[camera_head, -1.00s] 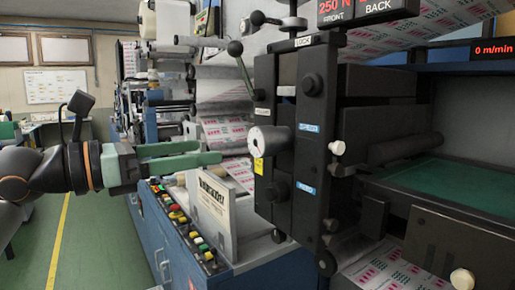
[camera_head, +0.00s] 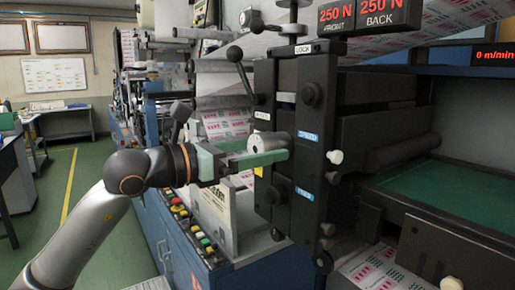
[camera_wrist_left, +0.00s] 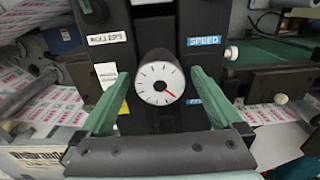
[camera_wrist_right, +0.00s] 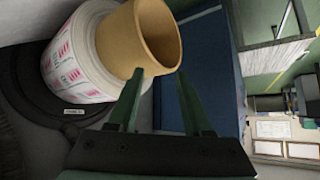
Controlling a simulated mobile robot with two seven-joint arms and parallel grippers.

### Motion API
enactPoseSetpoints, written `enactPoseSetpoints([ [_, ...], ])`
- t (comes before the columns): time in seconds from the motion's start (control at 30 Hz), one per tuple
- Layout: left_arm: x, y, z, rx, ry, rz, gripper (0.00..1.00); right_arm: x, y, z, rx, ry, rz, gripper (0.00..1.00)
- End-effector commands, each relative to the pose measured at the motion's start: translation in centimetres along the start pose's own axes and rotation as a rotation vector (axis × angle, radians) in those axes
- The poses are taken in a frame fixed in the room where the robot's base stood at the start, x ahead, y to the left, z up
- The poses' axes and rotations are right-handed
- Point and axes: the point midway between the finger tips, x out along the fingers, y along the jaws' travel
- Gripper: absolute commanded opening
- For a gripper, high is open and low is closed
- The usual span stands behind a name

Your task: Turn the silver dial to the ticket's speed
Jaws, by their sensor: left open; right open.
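The silver dial (camera_head: 264,140) sticks out from the black machine head beside the blue SPEED label (camera_head: 308,136). In the left wrist view its white face (camera_wrist_left: 160,80) has black ticks and a red pointer aimed to the lower right. My left gripper (camera_wrist_left: 160,76) is open, with one green finger on each side of the dial; I cannot tell whether they touch it. In the head view the near finger passes in front of the dial's lower part. A white ticket card (camera_head: 213,196) stands below, its print unreadable. My right gripper (camera_wrist_right: 160,74) is open and empty.
Coloured buttons (camera_head: 195,233) line the blue cabinet below my left gripper. A ball-ended lever (camera_head: 235,54) is above the dial. Red displays read 250 N (camera_head: 336,15) and 0 m/min (camera_head: 493,55). A printed roll with a cardboard core (camera_wrist_right: 145,35) is close to my right gripper.

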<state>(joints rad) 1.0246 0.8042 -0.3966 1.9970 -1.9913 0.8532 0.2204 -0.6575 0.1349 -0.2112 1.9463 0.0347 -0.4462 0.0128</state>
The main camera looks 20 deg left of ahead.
Motion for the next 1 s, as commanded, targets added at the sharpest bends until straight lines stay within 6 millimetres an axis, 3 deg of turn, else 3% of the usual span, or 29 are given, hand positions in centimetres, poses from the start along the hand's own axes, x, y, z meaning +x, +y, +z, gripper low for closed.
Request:
enactPoseSetpoints([
  [0.07,-0.02,0.01,0.0,0.0,0.0,0.0,0.99,-0.01,0.0,0.02,0.001,0.0,0.0,0.5],
  [0.8,-0.06,0.01,0.0,0.0,0.0,0.0,0.16,-0.07,-0.05,-0.04,0.002,0.001,-0.001,0.5],
  [1.0,-0.06,0.0,-0.02,-0.01,0.0,0.0,0.13,-0.04,-0.07,-0.02,0.002,0.0,-0.001,0.5],
])
